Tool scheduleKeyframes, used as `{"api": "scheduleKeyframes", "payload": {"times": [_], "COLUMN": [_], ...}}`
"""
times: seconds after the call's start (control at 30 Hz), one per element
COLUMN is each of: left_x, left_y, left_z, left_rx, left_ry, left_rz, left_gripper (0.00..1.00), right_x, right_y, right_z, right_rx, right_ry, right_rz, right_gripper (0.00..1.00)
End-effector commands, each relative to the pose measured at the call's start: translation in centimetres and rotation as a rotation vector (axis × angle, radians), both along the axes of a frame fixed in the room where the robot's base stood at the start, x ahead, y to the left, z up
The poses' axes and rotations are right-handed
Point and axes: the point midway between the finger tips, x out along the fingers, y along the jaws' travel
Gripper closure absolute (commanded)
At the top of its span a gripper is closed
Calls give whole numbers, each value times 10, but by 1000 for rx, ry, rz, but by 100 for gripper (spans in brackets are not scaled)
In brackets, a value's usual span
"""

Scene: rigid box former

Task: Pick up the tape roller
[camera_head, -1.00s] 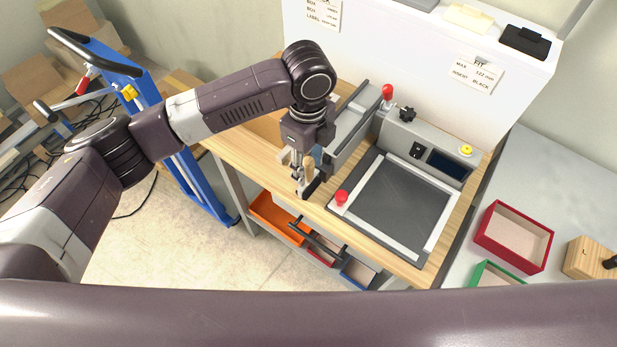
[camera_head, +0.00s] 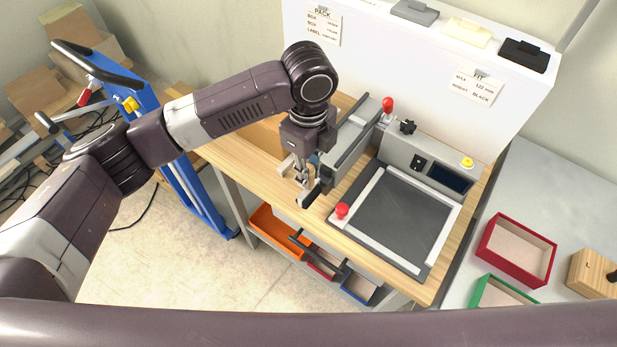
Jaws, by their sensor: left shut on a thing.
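My left gripper (camera_head: 304,184) points down over the front edge of the wooden workbench (camera_head: 248,160), just left of the square dark-plated machine. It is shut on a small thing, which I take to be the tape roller. The fingers hide most of that thing, and its shape and its gap to the bench cannot be made out. My right gripper is not in view.
The machine (camera_head: 397,222) has a red knob (camera_head: 341,211) at its near left corner. Orange (camera_head: 275,233) and other bins sit below the bench. A red tray (camera_head: 517,250) and a green one (camera_head: 500,291) lie at right. A blue trolley (camera_head: 190,172) stands at left.

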Motion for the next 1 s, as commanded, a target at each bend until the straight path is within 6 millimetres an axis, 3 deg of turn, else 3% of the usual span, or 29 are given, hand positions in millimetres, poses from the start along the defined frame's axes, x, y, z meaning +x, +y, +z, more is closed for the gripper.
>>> {"api": "scheduleKeyframes", "payload": {"times": [0.37,0.6,0.8,1.0], "left_x": [2,1,1,0], "left_y": [-1,0,0,0], "left_z": [90,150,173,180], "left_rx": [-3,2,1,0], "left_ry": [-8,-6,-3,-1], "left_rz": [-2,1,1,0], "left_gripper": [100,100,100,100], "right_x": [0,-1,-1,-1], "right_y": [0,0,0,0], "right_z": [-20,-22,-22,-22], "right_rx": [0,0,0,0], "right_ry": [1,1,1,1], "right_rz": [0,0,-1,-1], "right_gripper": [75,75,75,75]}}
